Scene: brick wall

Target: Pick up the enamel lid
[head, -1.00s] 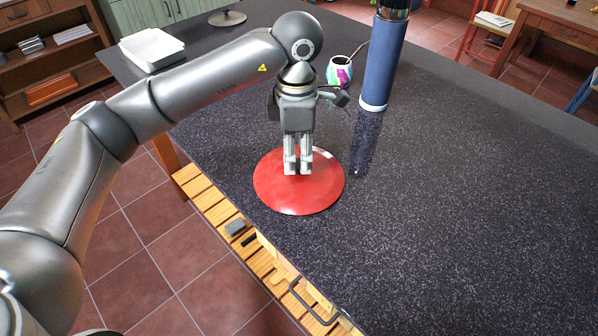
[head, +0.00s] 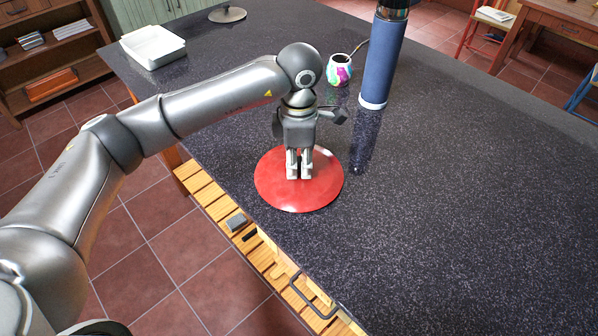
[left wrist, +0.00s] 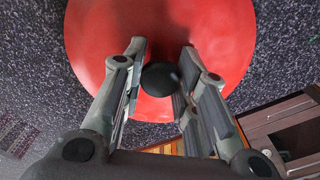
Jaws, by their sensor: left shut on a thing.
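The red round enamel lid (head: 325,188) lies on the dark speckled countertop near its front-left edge. In the left wrist view the lid (left wrist: 85,45) fills the top, with a dark round knob (left wrist: 160,78) at its middle. My left gripper (head: 299,174) points straight down over the lid's middle. Its fingers stand on both sides of the knob and are shut on it. The fingers hide the knob in the head view. The lid looks flat, and I cannot tell any gap under it. My right gripper is not in view.
A white tray (head: 153,48) and a grey disc (head: 227,14) are at the back left. Wooden slats (head: 212,203) run below the front edge. The right counter is clear.

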